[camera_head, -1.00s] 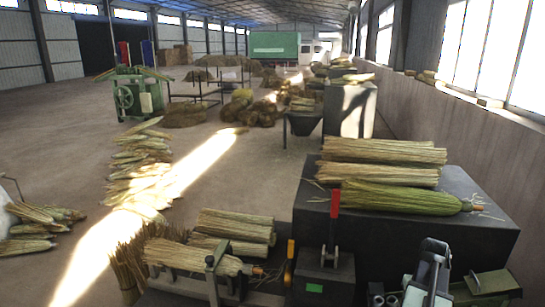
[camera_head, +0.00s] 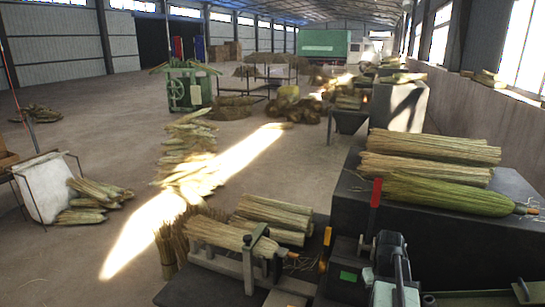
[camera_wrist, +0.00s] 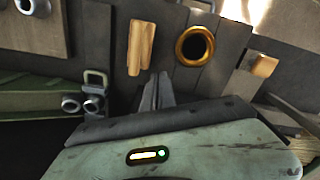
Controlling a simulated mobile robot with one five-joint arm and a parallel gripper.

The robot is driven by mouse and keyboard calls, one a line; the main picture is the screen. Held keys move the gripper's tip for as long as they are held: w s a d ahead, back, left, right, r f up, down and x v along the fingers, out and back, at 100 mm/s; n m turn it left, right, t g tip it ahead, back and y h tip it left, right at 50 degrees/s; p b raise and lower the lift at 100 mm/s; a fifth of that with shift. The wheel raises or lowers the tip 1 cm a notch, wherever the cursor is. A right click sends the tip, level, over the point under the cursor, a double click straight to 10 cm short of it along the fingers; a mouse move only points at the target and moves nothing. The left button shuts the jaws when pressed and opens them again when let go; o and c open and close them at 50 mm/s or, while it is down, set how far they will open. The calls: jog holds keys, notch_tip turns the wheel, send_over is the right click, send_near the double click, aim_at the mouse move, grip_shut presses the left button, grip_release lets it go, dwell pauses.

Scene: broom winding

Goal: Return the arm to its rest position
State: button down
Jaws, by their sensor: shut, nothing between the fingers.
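My gripper (camera_wrist: 158,88) shows in the wrist view. Its two dark grey fingers lie together at the picture's middle, with nothing between them. They point toward a dark panel that carries a brass ring (camera_wrist: 195,46) and a wooden strip (camera_wrist: 141,48). Whether the fingertips touch the panel I cannot tell. In the head view, part of my grey arm (camera_head: 392,262) stands at the lower right, beside the bench; its fingertips cannot be made out there.
A dark block (camera_head: 480,245) bearing straw bundles (camera_head: 440,192) stands at right. A straw bundle (camera_head: 230,236) lies at the bench. Open floor (camera_head: 90,120) spreads at left.

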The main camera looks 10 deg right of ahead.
jog(key=w+a+f+n+b, duration=0.1)
jog(key=w+a+f+b, duration=0.1)
jog(key=a, duration=1.4)
jog(key=w+a+f+n+b, duration=0.1)
jog(key=w+a+f+b, duration=0.1)
jog(key=a, duration=1.4)
jog(key=shift+a+f+n+b, duration=0.3)
jog(key=shift+a+f+b, duration=0.15)
jog(key=shift+f, duration=0.45)
jog(key=c, duration=1.5)
grip_release()
jog(key=shift+w, duration=0.1)
